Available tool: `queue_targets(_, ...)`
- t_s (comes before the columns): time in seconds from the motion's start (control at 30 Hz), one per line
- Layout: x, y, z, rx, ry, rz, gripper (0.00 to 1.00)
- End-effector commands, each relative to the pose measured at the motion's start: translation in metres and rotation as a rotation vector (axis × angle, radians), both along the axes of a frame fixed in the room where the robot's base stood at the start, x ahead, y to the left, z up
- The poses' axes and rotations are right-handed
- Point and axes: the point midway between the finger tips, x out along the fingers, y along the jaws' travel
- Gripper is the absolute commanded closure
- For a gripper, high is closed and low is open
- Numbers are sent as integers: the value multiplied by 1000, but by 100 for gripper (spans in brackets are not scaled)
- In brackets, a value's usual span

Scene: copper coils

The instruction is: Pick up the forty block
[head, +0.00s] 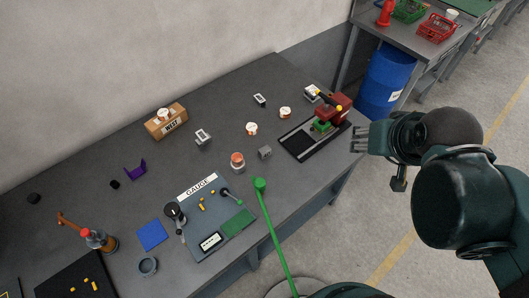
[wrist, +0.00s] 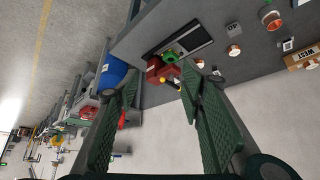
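Several small grey blocks with white label faces lie on the dark workbench (head: 90,180). My gripper (head: 362,138) is beyond the bench's right edge, far from that block. Its fingers stand apart in the wrist view (wrist: 160,90), with nothing held between them.
A red and green machine (head: 338,108) on a black base stands between my gripper and the block. Copper coils (head: 251,128) and a small grey cube (head: 265,152) lie mid-bench. The WEST box (head: 165,123) stands behind the block. A blue barrel (head: 385,80) stands beyond the bench.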

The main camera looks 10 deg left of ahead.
Motion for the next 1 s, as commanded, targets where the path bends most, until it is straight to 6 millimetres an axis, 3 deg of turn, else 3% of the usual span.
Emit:
queue_targets(0.67, 1, 1, 0, 3, 3, -3, 65)
queue_targets(1.0, 19, 14, -4, 50, 44, -41, 65)
